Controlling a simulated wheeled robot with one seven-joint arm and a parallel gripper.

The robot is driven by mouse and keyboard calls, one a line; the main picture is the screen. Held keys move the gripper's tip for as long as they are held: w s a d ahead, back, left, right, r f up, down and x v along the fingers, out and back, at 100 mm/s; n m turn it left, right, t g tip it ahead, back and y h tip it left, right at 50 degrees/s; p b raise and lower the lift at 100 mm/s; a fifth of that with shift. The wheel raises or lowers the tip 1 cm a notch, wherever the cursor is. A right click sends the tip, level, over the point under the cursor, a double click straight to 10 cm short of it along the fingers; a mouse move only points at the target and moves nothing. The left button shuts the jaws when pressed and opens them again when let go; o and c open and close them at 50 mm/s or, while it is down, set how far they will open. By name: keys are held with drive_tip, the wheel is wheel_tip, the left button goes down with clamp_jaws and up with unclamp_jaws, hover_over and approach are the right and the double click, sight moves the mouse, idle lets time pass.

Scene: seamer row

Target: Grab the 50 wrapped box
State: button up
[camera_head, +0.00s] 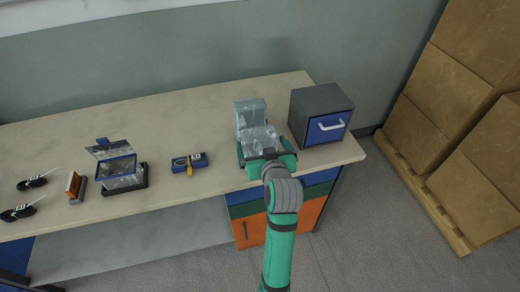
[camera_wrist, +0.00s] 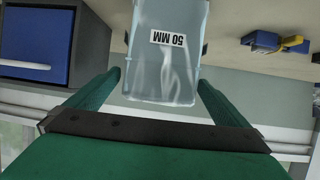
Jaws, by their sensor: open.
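The 50 wrapped box (camera_wrist: 165,75) is a clear-wrapped, pale grey-blue pack with a "50 MM" label that shows upside down in the wrist view. Its near end lies between the fingers of my gripper (camera_wrist: 160,85), with a gap visible on the left; contact on the right is unclear. In the head view my gripper (camera_head: 263,150) is open at the front of two wrapped grey shapes. The nearer shape (camera_head: 259,137) is between the fingers and the other shape (camera_head: 250,110) is behind it. No label is readable there, and I cannot tell whether they are separate packs.
A dark cabinet with a blue drawer (camera_head: 328,128) stands close to the right of my gripper. A blue block with a yellow tool (camera_head: 189,162) lies to the left on the bench (camera_head: 215,110). An open blue case (camera_head: 118,163) is farther left. Stacked cartons (camera_head: 450,95) fill the right.

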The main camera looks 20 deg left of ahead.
drive_tip(key=shift+x, duration=1.8)
drive_tip(key=c, duration=1.1)
drive_tip(key=shift+o, duration=0.3)
drive_tip(key=shift+r, duration=0.1)
